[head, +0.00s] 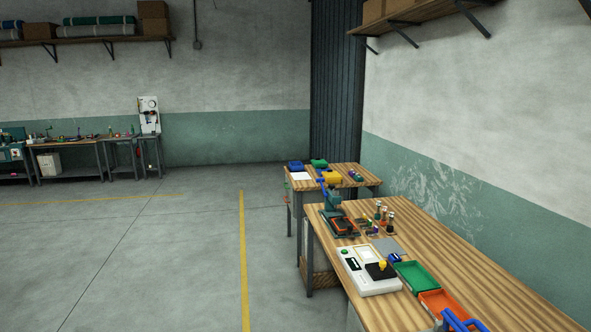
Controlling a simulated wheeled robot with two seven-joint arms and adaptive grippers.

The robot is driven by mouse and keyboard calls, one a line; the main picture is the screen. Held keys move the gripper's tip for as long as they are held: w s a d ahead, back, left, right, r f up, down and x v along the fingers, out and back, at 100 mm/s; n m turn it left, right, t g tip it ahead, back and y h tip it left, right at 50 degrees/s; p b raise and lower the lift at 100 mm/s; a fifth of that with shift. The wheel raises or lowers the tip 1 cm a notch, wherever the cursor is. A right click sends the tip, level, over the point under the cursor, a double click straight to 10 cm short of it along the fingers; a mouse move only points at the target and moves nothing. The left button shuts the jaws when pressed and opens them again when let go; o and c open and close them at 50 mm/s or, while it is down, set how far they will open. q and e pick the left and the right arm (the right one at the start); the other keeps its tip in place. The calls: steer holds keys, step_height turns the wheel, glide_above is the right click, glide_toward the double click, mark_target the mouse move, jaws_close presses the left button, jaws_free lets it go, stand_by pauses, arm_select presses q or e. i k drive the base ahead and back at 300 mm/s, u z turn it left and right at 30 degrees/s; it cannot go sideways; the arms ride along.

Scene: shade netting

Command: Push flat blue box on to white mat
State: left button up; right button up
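A small blue box (295,166) sits on the far wooden table, near its back left corner. A flat white sheet (301,176), which looks like the white mat, lies on the same table just in front of the box. At this distance I cannot tell whether the box touches or overlaps the mat's edge. Neither of my grippers shows in the head view.
The far table (340,184) also holds a green bin (319,163) and a yellow object (331,178). A nearer workbench (480,268) carries a white device (368,272), a green tray (415,277) and an orange tray (443,304). Floor left of the tables is clear.

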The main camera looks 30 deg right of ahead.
mark_target(300, 167)
steer(key=u, duration=0.05)
steer(key=i, duration=3.75)
steer(key=z, duration=0.2)
steer(key=i, duration=1.95)
steer(key=z, duration=0.65)
steer(key=i, duration=1.9)
steer(key=z, duration=0.75)
steer(key=i, duration=1.65)
steer(key=z, duration=0.35)
